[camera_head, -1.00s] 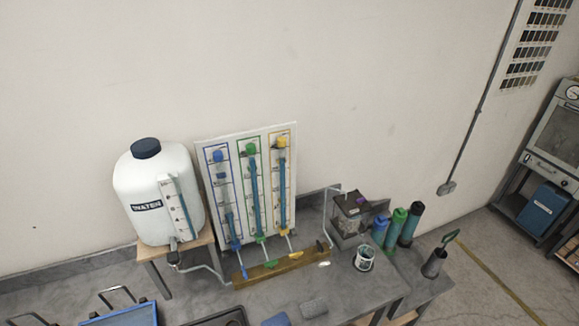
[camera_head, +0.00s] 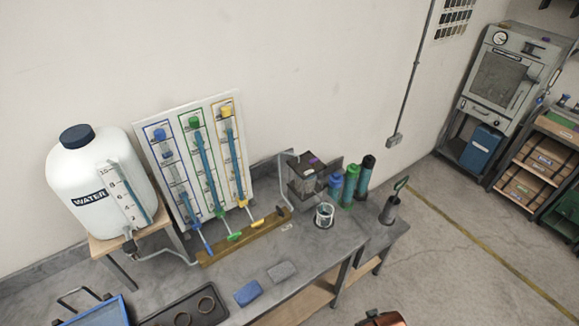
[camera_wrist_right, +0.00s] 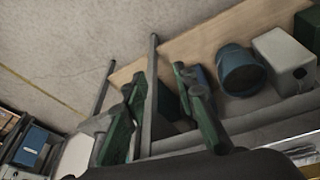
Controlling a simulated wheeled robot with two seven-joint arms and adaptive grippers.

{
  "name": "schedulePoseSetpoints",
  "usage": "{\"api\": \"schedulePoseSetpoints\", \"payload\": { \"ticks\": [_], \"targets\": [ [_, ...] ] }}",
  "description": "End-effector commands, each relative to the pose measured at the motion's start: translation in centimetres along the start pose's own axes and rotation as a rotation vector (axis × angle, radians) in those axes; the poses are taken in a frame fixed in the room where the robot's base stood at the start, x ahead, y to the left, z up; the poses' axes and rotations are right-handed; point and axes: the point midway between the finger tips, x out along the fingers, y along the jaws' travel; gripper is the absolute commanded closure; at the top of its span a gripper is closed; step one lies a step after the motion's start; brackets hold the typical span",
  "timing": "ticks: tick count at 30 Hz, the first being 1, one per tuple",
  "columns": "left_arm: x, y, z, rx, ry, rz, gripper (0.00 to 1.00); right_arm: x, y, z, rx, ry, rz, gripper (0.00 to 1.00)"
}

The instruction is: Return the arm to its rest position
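My right gripper (camera_wrist_right: 158,95) shows in the right wrist view with two dark green fingers. The fingers stand apart, with only a grey table leg (camera_wrist_right: 150,85) seen behind the gap, and nothing is held. Whether a finger touches the leg cannot be told. Neither arm can be made out clearly in the head view, and my left gripper is not in view.
The grey workbench (camera_head: 330,250) carries a water tank (camera_head: 75,190), a tube panel (camera_head: 165,120), green and blue bottles (camera_head: 348,185) and a blue sponge (camera_head: 248,292). An oven (camera_head: 500,80) stands far right. Open floor (camera_head: 440,260) lies between. Below the bench is a wooden shelf (camera_wrist_right: 190,45).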

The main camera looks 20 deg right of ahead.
Motion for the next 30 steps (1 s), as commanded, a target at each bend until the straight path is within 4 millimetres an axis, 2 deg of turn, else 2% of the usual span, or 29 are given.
{"api": "schedulePoseSetpoints", "payload": {
  "ticks": [1, 5, 8, 11, 15, 17, 21, 25, 27, 30],
  "targets": [
    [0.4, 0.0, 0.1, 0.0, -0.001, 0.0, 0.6, 1.8, -0.2, 0.5, -0.002, -0.01, -0.003, 0.74],
    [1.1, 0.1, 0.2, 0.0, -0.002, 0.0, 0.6, 6.2, -0.7, 1.5, -0.008, -0.024, -0.009, 0.74],
    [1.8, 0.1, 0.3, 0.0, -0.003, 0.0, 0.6, 10.4, -1.2, 3.0, -0.014, -0.041, -0.015, 0.74],
    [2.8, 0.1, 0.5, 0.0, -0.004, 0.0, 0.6, 15.8, -1.9, 5.3, -0.023, -0.06, -0.022, 0.74],
    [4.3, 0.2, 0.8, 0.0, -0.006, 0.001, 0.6, 23.9, -3.0, 10.2, -0.037, -0.093, -0.033, 0.74],
    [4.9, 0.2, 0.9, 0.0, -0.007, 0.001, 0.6, 27.0, -3.5, 12.6, -0.043, -0.107, -0.038, 0.74],
    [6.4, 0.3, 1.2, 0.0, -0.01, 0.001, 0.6, 33.2, -4.4, 19.0, -0.06, -0.139, -0.048, 0.74],
    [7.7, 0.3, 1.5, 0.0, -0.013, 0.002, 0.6, 37.5, -5.0, 25.4, -0.075, -0.17, -0.056, 0.74],
    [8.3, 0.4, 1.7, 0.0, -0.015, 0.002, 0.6, 39.1, -5.2, 28.7, -0.083, -0.183, -0.06, 0.74],
    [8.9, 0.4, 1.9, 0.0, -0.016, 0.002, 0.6, 40.5, -5.3, 32.5, -0.092, -0.199, -0.064, 0.74]
  ]
}}
